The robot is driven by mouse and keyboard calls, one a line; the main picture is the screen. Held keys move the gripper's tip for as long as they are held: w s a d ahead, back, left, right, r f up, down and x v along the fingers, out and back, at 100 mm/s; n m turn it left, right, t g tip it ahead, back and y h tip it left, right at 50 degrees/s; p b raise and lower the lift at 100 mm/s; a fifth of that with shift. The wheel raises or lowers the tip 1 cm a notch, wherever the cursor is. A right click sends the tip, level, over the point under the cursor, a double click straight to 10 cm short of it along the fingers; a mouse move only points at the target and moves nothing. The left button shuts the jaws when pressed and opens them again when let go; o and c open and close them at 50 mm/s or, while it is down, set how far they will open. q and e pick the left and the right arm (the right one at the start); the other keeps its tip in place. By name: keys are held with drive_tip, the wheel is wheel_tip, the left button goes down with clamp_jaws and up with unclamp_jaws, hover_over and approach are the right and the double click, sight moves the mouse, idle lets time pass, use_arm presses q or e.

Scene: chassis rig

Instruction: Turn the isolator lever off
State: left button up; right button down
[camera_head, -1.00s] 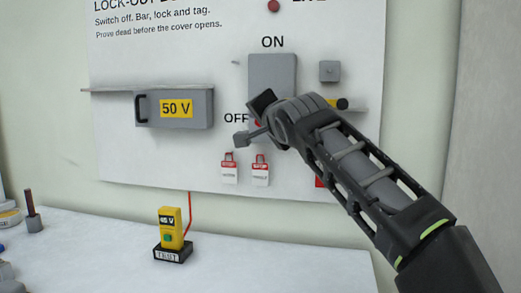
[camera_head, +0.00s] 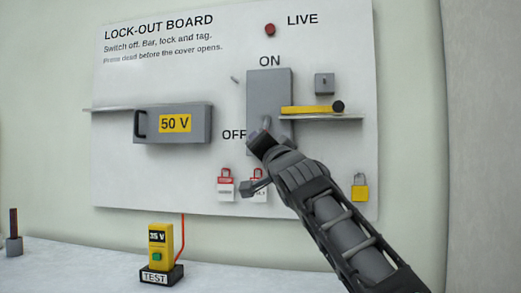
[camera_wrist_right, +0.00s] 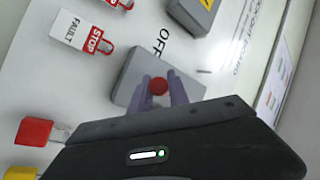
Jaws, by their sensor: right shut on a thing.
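The isolator is a grey box (camera_head: 284,88) on the lock-out board, with ON above it and OFF at its lower left. My right gripper (camera_head: 262,143) is at the box's lower end, level with or just below OFF. In the right wrist view, the two fingers are on either side of the lever's red round knob (camera_wrist_right: 158,87), over the grey box (camera_wrist_right: 133,72). The gripper is shut on the knob. The lever arm is mostly hidden by my gripper. My left gripper is out of view.
A red LIVE lamp (camera_head: 270,30) sits above. A yellow bar (camera_head: 308,110) lies on a shelf (camera_head: 335,119) right of the isolator. A 50 V cover (camera_head: 193,131) is left. Red lockout tags (camera_head: 226,186) and a yellow padlock (camera_head: 360,190) hang below. A yellow tester (camera_head: 160,247) stands on the bench.

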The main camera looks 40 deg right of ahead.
drive_tip(key=c, duration=1.3)
unclamp_jaws()
drive_tip(key=shift+o, duration=0.2)
drive_tip(key=b+v, duration=0.2)
drive_tip(key=v, duration=0.5)
drive_tip(key=shift+s+f+b, duration=0.2)
drive_tip(key=shift+s+b, duration=0.15)
drive_tip(key=shift+b, duration=0.05)
drive_tip(key=shift+a, duration=0.1)
